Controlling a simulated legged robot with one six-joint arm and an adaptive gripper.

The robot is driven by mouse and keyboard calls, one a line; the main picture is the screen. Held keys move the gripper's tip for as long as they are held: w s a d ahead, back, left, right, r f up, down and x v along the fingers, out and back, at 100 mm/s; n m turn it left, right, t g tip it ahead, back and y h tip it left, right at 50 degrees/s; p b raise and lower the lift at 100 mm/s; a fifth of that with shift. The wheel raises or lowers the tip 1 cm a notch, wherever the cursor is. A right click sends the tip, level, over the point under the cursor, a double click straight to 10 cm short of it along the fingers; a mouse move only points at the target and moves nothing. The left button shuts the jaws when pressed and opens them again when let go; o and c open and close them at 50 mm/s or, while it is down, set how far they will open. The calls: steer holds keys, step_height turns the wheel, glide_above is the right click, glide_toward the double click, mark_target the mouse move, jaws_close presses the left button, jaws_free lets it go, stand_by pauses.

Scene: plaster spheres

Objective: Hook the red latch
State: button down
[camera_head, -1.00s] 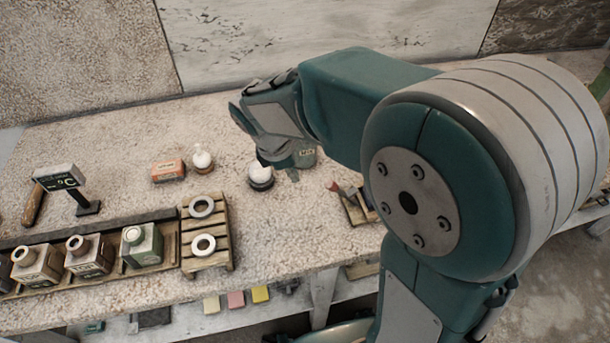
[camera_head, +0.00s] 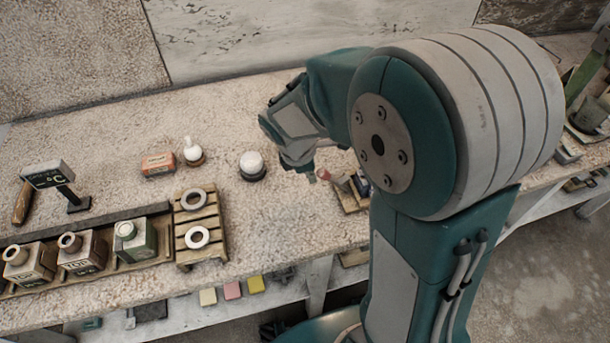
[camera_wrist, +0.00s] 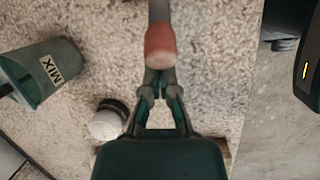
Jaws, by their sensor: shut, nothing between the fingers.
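The red latch (camera_head: 338,182) shows in the head view as a reddish end standing up by a small wooden holder. In the wrist view a red rounded end (camera_wrist: 160,42) on a grey shaft lies straight beyond the fingertips. My gripper (camera_head: 311,177) is just left of the red latch in the head view. In the wrist view my gripper (camera_wrist: 159,82) is shut and empty, its tips just short of the red end. I cannot tell whether they touch. The latch's far part is hidden in the head view by my arm.
A green cup marked MIX (camera_wrist: 48,75) is left of my gripper in the wrist view.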

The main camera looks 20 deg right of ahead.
mark_target(345, 176)
stand_by(0.3)
steer(key=shift+d+r+y, duration=0.3)
steer(key=shift+r+y, duration=0.05)
steer(key=shift+y, duration=0.05)
steer(key=shift+d, duration=0.1)
steer(key=shift+d+r+y, duration=0.65)
steer(key=shift+d+y, duration=0.15)
steer(key=shift+y, duration=0.1)
steer(key=shift+d+r+y, duration=0.3)
steer(key=shift+d+y, duration=0.25)
steer(key=shift+d, duration=0.05)
steer(key=shift+d+r+y, duration=0.3)
steer(key=shift+d+y, duration=0.25)
steer(key=shift+d, duration=0.05)
steer(key=shift+d+r+y, duration=0.2)
steer(key=shift+d+y, duration=0.3)
steer(key=shift+d, duration=0.05)
steer(key=shift+d+r+y, duration=0.15)
steer(key=shift+d+y, duration=0.35)
steer(key=shift+d, duration=0.05)
steer(key=shift+d+r, duration=0.15)
steer(key=shift+d, duration=0.6)
